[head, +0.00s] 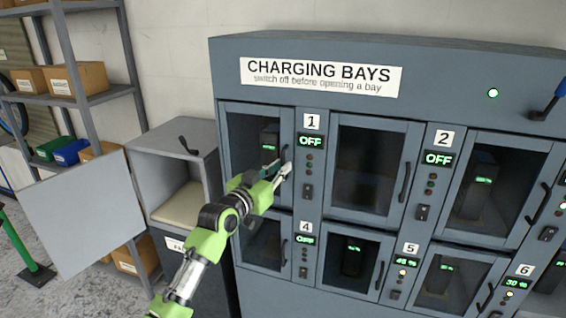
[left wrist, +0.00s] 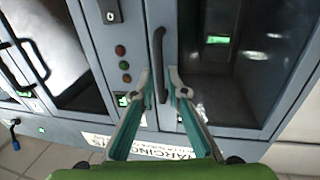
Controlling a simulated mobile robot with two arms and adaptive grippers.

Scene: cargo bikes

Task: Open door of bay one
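The bay one door (head: 240,135) is the shut glazed door at the upper left of the charging cabinet (head: 450,75). Its panel on the right carries the number 1 and a display (head: 310,145) reading OFF. My left gripper (head: 284,170) is at the right edge of this door and partly hides its handle. In the left wrist view the dark upright handle (left wrist: 158,65) lies between the two spread fingertips. Whether the fingers touch it, I cannot tell. A battery with a green display (left wrist: 217,40) shows behind the glass. My right gripper is not in view.
Other bay doors adjoin to the right and below, all shut. A grey locker (head: 172,170) with its door (head: 85,215) swung open stands left of the cabinet. A shelf with boxes (head: 78,78) is behind it. A blue-handled lever (head: 550,97) is at the upper right.

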